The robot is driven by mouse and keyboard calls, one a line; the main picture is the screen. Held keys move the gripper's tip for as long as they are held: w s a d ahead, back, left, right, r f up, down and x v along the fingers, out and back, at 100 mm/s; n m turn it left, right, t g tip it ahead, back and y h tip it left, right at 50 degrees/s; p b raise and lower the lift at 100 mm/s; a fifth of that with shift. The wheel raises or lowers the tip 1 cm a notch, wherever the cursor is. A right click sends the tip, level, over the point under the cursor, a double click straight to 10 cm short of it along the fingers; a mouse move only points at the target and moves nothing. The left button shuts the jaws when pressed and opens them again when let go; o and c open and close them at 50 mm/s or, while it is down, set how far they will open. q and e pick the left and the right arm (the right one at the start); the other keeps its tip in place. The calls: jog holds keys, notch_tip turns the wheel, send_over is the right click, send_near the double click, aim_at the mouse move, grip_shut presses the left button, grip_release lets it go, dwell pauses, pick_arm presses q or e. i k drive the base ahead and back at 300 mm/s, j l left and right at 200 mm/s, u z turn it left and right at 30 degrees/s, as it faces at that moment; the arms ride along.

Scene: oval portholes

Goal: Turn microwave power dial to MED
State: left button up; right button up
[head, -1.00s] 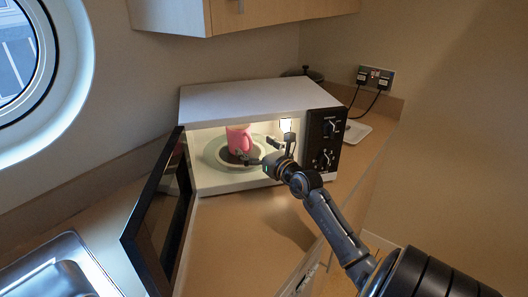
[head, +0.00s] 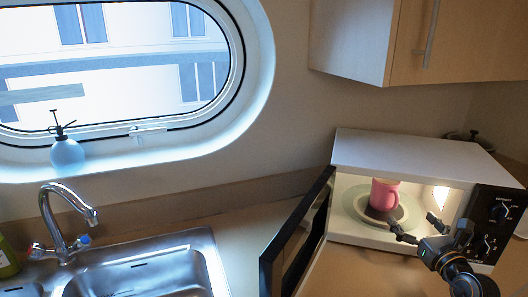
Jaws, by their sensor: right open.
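The white microwave (head: 410,152) stands on the counter at the right with its dark door (head: 297,235) swung open to the left. Its black control panel (head: 489,233) carries an upper dial (head: 499,212) and a lower dial (head: 484,246); the markings are too small to read. A pink mug (head: 384,193) stands on a plate inside the lit cavity. My right gripper (head: 416,228) is open and empty at the front of the cavity, to the right of and below the mug, apart from it. My left gripper is out of view.
A steel sink (head: 140,275) with a tap (head: 58,225) lies at the left. A blue spray bottle (head: 67,150) stands on the sill of the oval window. A wall cabinet (head: 400,45) hangs above. The counter before the microwave is mostly clear.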

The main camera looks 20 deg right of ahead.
aim_at(499, 212)
jog(key=k+j, duration=0.15)
jog(key=k, duration=0.35)
jog(key=k+j, duration=0.1)
jog(key=k, duration=0.4)
